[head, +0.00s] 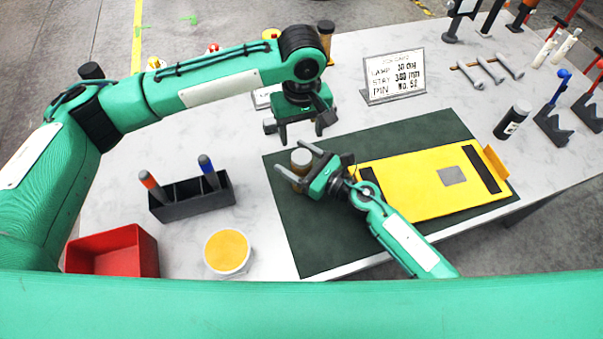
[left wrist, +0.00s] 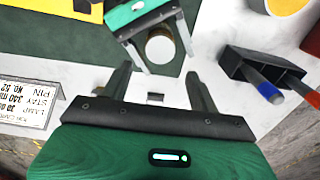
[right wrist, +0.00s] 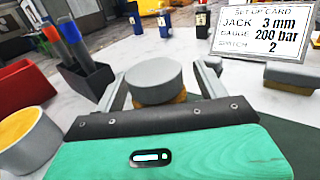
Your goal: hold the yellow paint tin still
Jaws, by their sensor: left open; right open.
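A small round tin (head: 301,158) with a pale grey lid and yellow-brown side stands upright on the dark green mat's left part. It also shows in the right wrist view (right wrist: 153,78) and the left wrist view (left wrist: 160,47). My right gripper (head: 291,159) is open, with one finger on each side of the tin; small gaps show beside the lid. My left gripper (head: 302,132) is open and empty, above the table just behind the tin. A wider white tub (head: 227,253) with a yellow top stands at the front left, apart from both grippers.
A yellow panel (head: 408,188) lies on the green mat (head: 308,240) to the right. A black holder (head: 192,198) with two markers and a red bin (head: 112,252) stand left. A sign card (head: 393,76) stands behind the mat. A black bottle (head: 512,121) and tools stand right.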

